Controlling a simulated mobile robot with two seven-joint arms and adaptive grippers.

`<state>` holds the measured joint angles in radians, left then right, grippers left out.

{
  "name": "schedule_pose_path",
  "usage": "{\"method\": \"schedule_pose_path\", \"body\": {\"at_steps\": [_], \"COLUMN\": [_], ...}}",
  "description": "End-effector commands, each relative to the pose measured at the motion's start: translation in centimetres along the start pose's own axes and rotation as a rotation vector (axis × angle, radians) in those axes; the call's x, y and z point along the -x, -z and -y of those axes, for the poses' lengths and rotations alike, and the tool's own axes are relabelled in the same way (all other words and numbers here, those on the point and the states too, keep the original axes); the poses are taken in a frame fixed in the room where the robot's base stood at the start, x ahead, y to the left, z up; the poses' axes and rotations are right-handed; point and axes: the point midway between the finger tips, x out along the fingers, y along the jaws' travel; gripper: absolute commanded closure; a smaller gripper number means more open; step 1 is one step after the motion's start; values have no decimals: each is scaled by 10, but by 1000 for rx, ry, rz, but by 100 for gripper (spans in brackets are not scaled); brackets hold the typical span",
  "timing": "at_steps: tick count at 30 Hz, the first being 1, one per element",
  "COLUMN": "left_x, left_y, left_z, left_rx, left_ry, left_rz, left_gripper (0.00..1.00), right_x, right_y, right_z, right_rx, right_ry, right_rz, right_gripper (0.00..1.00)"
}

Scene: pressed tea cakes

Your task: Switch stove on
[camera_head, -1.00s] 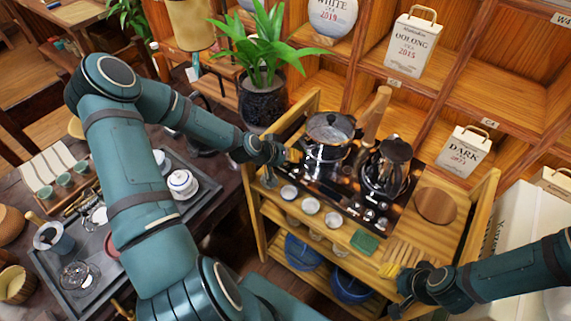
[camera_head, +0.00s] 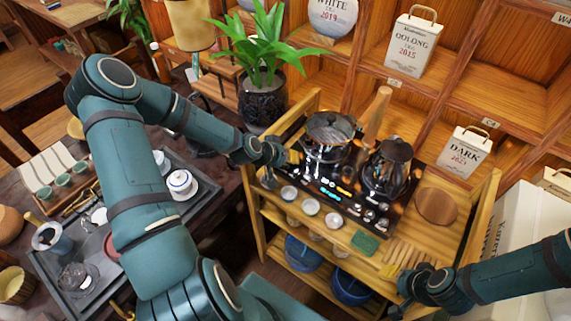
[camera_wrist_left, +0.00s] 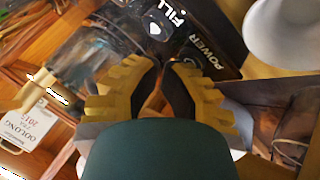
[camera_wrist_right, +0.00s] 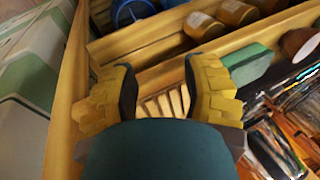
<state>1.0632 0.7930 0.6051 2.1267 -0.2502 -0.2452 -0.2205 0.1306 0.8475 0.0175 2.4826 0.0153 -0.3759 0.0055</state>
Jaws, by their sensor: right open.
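The stove (camera_head: 352,203) is a black panel on the wooden cart, with a glass kettle (camera_head: 328,135) and a dark pot (camera_head: 388,165) on it. Blue and orange lights glow on its front. My left gripper (camera_head: 287,157) is at the stove's left end. In the left wrist view its fingertips (camera_wrist_left: 162,64) are close together with nothing seen between them, beside the panel's POWER label (camera_wrist_left: 198,55). Whether they touch the panel is hidden. My right gripper (camera_wrist_right: 160,72) is open and empty above the cart's right front, near a slatted wooden piece (camera_head: 402,258).
Small white cups (camera_head: 311,207) and a green block (camera_head: 365,243) line the cart's front edge. A round wooden lid (camera_head: 436,206) lies right of the stove. A potted plant (camera_head: 262,100) stands behind my left forearm. A tea tray (camera_head: 205,190) is at left.

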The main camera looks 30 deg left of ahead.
Motion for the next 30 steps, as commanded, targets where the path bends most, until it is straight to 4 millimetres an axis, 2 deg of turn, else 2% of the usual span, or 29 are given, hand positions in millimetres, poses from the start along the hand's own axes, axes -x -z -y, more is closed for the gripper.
{"method": "schedule_pose_path", "body": {"at_steps": [8, 20, 30], "left_x": [9, 10, 30], "left_y": [7, 8, 22], "left_z": [-7, -8, -22], "left_rx": [0, 0, -1], "left_ry": [0, 0, 0], "left_rz": [0, 0, -1], "left_gripper": [100, 100, 100], "right_x": [8, 9, 27], "right_y": [1, 1, 4], "right_z": [3, 3, 10], "right_rx": [0, 0, 0], "right_ry": [0, 0, 0], "right_rz": [0, 0, 0], "right_gripper": [53, 53, 53]}}
